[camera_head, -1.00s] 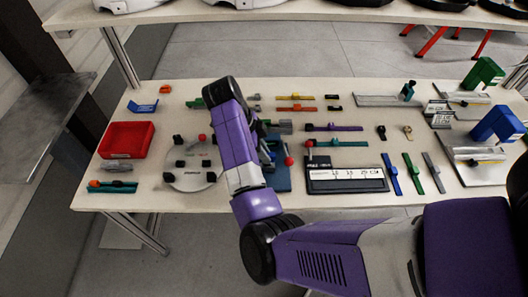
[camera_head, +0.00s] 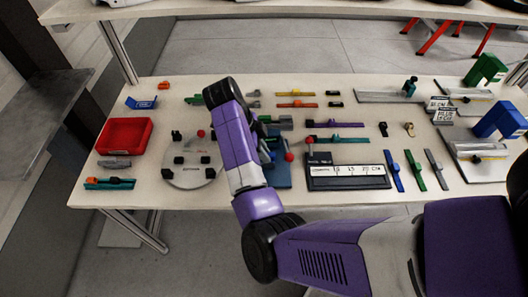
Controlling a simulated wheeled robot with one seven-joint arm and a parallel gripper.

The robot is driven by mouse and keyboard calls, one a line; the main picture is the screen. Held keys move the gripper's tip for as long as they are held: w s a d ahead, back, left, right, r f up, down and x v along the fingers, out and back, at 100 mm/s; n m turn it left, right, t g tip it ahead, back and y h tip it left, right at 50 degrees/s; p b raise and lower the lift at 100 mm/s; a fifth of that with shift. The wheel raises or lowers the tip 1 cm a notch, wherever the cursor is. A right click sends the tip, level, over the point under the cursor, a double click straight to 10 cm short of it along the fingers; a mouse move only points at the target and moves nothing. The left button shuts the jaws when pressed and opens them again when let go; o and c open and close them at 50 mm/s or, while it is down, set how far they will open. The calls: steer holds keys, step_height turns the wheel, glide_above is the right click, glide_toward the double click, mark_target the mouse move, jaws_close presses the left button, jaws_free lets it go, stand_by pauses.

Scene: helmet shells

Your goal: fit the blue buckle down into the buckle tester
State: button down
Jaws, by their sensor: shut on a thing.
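My purple arm reaches up over the middle of the table and hides what is behind it. My gripper does not show; it is hidden behind my arm. No blue buckle can be made out clearly. A dark blue fixture (camera_head: 279,176) with a red-knobbed lever (camera_head: 289,157) stands just right of my arm, partly covered by it; it may be the buckle tester. Whether a buckle sits in it cannot be told.
A round grey plate (camera_head: 190,178) with black blocks is left of my arm, near a red bin (camera_head: 124,136). A black-framed panel (camera_head: 346,184) stands right of the blue fixture. Coloured straps (camera_head: 392,170) lie farther right.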

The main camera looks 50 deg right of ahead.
steer(key=shift+f, duration=0.4)
steer(key=c, duration=1.3)
jaws_free()
steer(key=shift+r, duration=0.2)
steer(key=v, duration=0.7)
steer(key=shift+r, duration=0.2)
steer(key=shift+w+a, duration=0.1)
steer(key=shift+w, duration=0.05)
